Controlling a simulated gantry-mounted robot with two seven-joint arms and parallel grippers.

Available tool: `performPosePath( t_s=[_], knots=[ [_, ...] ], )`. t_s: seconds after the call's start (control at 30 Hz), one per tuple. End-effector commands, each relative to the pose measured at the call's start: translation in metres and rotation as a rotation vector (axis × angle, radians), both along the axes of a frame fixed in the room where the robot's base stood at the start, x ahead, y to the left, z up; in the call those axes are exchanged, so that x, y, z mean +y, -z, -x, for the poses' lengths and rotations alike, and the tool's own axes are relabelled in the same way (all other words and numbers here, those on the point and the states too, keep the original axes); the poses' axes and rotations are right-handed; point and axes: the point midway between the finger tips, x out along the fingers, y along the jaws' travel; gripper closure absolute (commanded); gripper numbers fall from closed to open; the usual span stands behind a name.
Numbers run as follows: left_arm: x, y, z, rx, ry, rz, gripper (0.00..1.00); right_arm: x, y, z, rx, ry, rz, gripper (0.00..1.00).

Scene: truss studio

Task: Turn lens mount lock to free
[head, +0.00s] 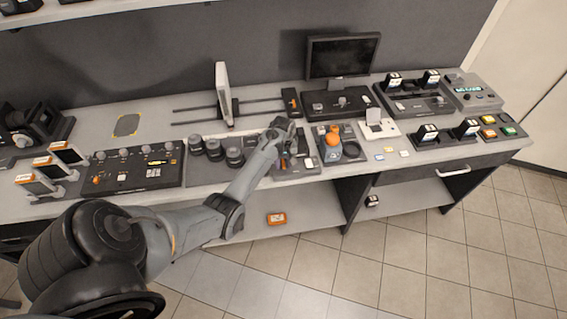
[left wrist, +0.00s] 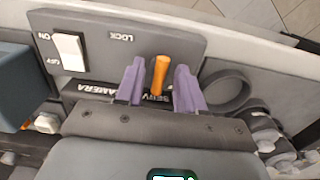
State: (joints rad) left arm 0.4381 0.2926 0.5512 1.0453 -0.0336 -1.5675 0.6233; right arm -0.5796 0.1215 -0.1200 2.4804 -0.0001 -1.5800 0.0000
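The lock lever is a short orange handle (left wrist: 160,75) on a dark grey panel (left wrist: 215,50) marked LOCK, in the left wrist view. It stands nearly upright in that picture, tilted slightly right at its top. My left gripper (left wrist: 160,66) is open, with one purple finger on each side of the lever and a visible gap to each. In the head view the left arm reaches over the bench to this panel (head: 305,168), and its wrist hides much of it. Part of the printing behind the fingers is hidden. My right gripper is in neither view.
A white ON/OFF rocker switch (left wrist: 69,52) sits on the same panel. A dark ring (left wrist: 228,90) lies right of the fingers.

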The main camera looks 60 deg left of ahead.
Motion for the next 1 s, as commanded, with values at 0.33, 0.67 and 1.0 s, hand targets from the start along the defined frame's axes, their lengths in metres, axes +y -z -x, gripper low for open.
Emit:
performPosePath(
  t_s=[0.33, 0.67, 1.0],
  knots=[
    [0.0002, 0.0029, -0.0002, -0.001, 0.0, -0.001, 0.62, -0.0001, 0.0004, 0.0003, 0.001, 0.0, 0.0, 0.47],
    [0.0002, 0.0028, -0.0001, 0.0, 0.0, -0.001, 1.0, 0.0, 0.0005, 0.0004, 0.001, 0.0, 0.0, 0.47],
    [0.0001, 0.0011, -0.0001, 0.0, -0.038, 0.0, 1.0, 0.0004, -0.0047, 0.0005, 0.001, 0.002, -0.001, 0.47]
  ],
)
